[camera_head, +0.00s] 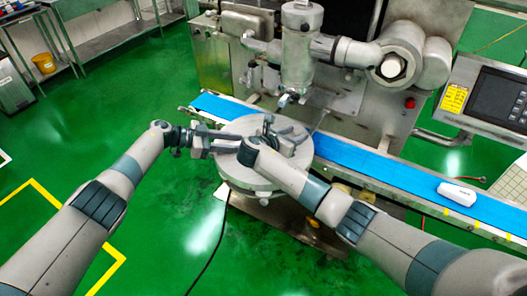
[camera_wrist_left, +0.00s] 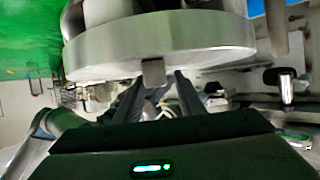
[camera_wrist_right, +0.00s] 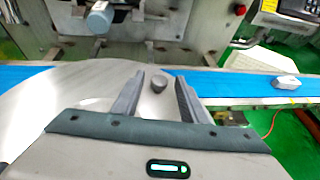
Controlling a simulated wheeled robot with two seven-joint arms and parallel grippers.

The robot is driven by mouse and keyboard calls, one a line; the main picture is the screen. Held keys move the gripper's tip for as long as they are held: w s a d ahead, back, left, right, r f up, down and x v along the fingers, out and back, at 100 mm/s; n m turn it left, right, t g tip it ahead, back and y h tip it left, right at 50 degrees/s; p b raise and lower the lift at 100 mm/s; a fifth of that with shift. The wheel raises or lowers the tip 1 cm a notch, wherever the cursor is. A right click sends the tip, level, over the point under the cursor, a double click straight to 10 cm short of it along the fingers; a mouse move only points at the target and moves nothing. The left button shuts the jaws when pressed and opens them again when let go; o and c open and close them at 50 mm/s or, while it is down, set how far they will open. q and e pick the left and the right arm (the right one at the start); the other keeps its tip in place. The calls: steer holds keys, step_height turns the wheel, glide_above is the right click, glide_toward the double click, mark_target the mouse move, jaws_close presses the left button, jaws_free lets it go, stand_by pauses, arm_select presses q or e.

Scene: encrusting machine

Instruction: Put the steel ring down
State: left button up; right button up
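A broad round steel piece (camera_head: 235,178) lies beside the blue belt; I cannot make out the steel ring as a separate part from it. In the left wrist view its thick rim (camera_wrist_left: 215,45) shows with a small block (camera_wrist_left: 153,72) on it. My left gripper (camera_head: 222,146) is open at the rim, its fingers either side of that block, with gaps. My right gripper (camera_head: 286,138) is open over the round piece. In the right wrist view a small grey knob (camera_wrist_right: 159,82) sits between its spread fingers, apparently touching neither. The grippers partly hide the round piece in the head view.
The blue conveyor belt (camera_head: 375,165) runs behind and to the right, with a white device (camera_head: 457,193) on it. The machine nozzle (camera_head: 285,99) hangs just behind the round piece. A control panel (camera_head: 490,95) stands at right.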

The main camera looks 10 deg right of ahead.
arm_select(q)
steer(key=v, duration=1.1)
steer(key=shift+a, duration=0.15)
arm_select(e)
steer(key=shift+s+a, duration=0.1)
steer(key=shift+a, duration=0.05)
steer(key=v, duration=1.1)
steer(key=shift+s+a+r, duration=0.15)
steer(key=shift+s+a, duration=0.1)
arm_select(q)
steer(key=shift+s+a, duration=0.15)
arm_select(e)
steer(key=shift+a, duration=0.1)
